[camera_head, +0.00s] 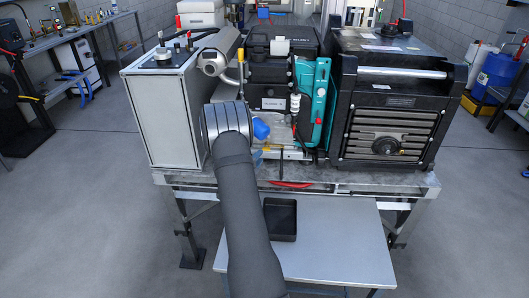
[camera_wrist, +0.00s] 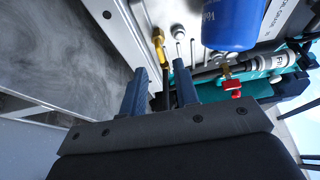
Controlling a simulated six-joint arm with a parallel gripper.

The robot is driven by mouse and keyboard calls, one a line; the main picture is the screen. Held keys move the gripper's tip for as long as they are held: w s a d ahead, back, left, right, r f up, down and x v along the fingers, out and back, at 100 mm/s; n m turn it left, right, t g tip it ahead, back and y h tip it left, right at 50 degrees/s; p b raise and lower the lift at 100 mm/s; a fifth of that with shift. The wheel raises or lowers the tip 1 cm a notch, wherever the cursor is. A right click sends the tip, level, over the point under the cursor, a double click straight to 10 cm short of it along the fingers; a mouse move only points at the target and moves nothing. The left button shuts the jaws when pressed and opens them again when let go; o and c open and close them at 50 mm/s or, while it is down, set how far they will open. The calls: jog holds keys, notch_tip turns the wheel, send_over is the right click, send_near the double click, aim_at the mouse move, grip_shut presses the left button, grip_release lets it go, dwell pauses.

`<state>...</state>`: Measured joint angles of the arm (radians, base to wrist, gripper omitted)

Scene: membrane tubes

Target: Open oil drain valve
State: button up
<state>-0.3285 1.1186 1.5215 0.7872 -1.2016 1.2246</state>
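In the wrist view, my gripper (camera_wrist: 160,74) is open, its two blue-grey fingers apart. A thin dark rod or hose shows between the fingers, running to a brass fitting (camera_wrist: 158,40) just beyond them; I cannot tell whether a finger touches it. To the right of the fingers, apart from them, is a small brass valve (camera_wrist: 224,69) with a red handle (camera_wrist: 232,87). The views do not settle which of these is the oil drain valve. A blue oil filter (camera_wrist: 230,22) is above the valve; it also shows in the head view (camera_head: 261,129). My arm mostly hides the gripper there.
A grey cabinet (camera_head: 166,112) stands left of my wrist. The black engine block (camera_head: 272,72), a teal part (camera_head: 311,100) and a large black unit (camera_head: 388,105) stand right of it. A black tray (camera_head: 281,232) lies on the lower white shelf (camera_head: 340,245).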

aim_at(266, 148)
jog(key=x, duration=0.5)
jog(key=shift+w+d, duration=0.15)
jog(key=shift+w, duration=0.15)
grip_shut()
